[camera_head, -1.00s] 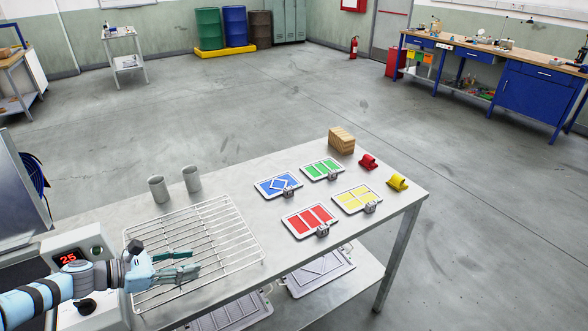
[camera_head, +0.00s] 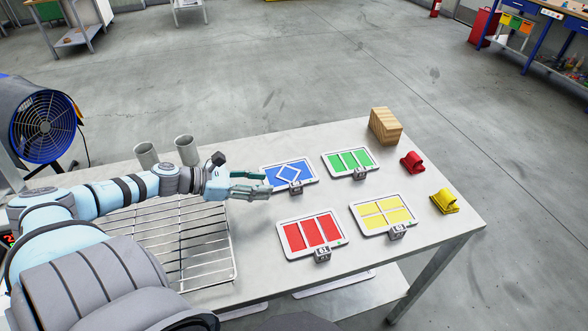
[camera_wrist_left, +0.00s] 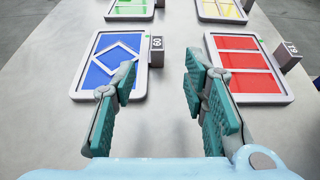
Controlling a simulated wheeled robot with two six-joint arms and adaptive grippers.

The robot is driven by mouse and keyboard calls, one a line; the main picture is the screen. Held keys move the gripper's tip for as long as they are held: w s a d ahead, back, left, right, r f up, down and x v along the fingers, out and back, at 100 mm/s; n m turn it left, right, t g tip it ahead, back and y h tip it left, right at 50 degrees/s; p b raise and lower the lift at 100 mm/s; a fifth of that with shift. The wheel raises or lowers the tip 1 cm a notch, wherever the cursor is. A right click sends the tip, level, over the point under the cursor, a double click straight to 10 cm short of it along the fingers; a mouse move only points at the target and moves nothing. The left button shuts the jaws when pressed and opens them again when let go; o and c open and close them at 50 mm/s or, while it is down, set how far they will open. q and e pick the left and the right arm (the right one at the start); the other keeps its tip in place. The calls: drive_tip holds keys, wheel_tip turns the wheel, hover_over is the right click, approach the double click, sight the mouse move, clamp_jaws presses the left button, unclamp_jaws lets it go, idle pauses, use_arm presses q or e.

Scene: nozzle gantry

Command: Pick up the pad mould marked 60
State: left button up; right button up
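The pad mould marked 60 is a white tray with a blue face and a white diamond outline (camera_head: 290,173), at the back left of the mould group. It shows in the left wrist view (camera_wrist_left: 112,65), with its small grey tag reading 60 (camera_wrist_left: 156,43) at its side. My left gripper (camera_head: 266,184) is open and empty, at the left edge of the blue mould in the head view. In the left wrist view its spread teal fingers (camera_wrist_left: 160,72) partly cover that mould's near right corner. My right gripper is not in view.
A red mould tagged 61 (camera_head: 312,235), a green mould (camera_head: 348,161) and a yellow mould (camera_head: 383,213) lie close by. A wire rack (camera_head: 190,240) and two grey cups (camera_head: 187,150) are left. A wooden block (camera_head: 385,126) and red (camera_head: 412,162) and yellow (camera_head: 444,201) pieces are right.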

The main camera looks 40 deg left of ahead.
sight(296, 183)
use_arm(q)
drive_tip(key=w+d+f+b, duration=0.1)
drive_tip(key=w+f+b, duration=0.1)
drive_tip(key=b, duration=0.1)
drive_tip(key=shift+w+d+f, duration=0.1)
drive_tip(key=shift+d, duration=0.25)
drive_tip(key=w, duration=0.1)
drive_tip(key=w+b, duration=0.1)
drive_tip(key=w+d+b, duration=0.1)
drive_tip(key=shift+w+f, duration=0.1)
drive_tip(key=shift+f, duration=0.25)
drive_tip(key=shift+w+d, duration=0.75)
drive_tip(key=shift+w, duration=0.2)
drive_tip(key=shift+w+d+f, duration=0.2)
drive_tip(key=shift+w+f, duration=0.1)
drive_tip(key=shift+w, duration=0.05)
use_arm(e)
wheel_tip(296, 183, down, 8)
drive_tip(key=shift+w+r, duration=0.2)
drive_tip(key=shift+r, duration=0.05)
use_arm(q)
clamp_jaws()
